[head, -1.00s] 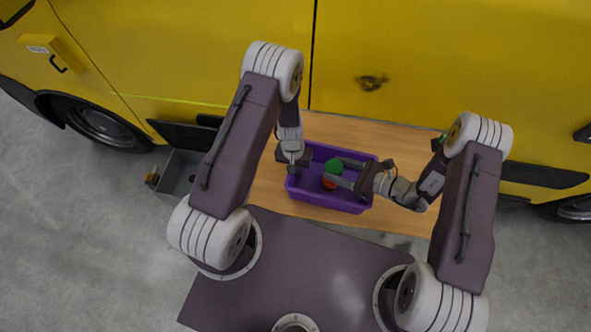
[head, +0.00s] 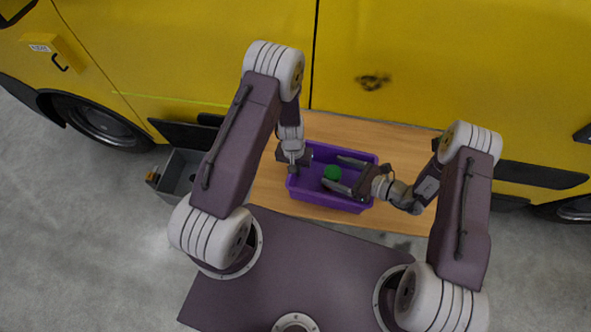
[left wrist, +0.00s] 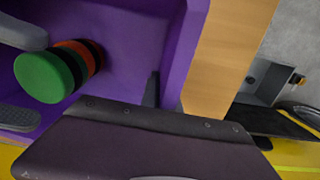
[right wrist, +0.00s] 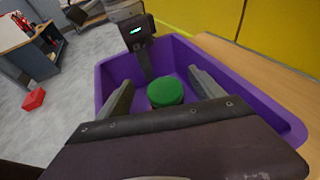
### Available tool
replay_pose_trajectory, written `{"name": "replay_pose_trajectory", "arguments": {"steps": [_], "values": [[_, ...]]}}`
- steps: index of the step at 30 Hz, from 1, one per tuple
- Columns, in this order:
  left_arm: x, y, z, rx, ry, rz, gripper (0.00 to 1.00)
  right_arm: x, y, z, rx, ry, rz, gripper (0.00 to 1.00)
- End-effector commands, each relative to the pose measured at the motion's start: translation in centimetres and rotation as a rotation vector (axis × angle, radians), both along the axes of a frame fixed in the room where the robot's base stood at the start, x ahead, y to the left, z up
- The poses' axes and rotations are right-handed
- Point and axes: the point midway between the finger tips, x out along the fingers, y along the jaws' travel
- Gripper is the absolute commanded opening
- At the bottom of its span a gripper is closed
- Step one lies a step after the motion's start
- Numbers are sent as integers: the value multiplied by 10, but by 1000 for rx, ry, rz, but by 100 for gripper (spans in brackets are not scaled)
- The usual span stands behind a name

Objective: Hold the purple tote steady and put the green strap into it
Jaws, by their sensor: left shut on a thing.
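The purple tote (head: 321,202) stands on a wooden bench top. My left gripper (head: 293,160) is shut on the tote's left wall; it also shows in the right wrist view (right wrist: 144,60). The green strap (head: 332,172) is a round roll with a green face and orange and black bands, inside the tote. It also shows in the left wrist view (left wrist: 45,77) and the right wrist view (right wrist: 165,92). My right gripper (head: 345,174) is open above the tote, with its fingers spread on either side of the strap and apart from it.
The bench top (head: 390,135) has free room behind the tote and stands against a yellow vehicle (head: 420,60). A grey bin (head: 180,172) with an open lid is left of the bench. A red box (right wrist: 34,98) lies on the floor in the right wrist view.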

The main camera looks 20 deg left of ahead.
Motion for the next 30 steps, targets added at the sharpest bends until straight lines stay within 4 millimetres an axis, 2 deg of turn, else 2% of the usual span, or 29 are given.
{"name": "replay_pose_trajectory", "arguments": {"steps": [1,7,15,21,30], "values": [[2,0,-2,0,-4,-2,0,-7,-1,-11,-14,29,2,77],[2,0,-2,0,-4,-1,0,-8,-9,-8,-14,30,-4,77],[2,1,-2,1,-5,2,0,-21,-69,19,-7,12,-11,77],[1,1,-2,0,-2,1,0,-29,-101,36,-2,2,-6,77],[0,0,-1,0,0,1,0,-33,-109,40,0,-2,1,77]]}}
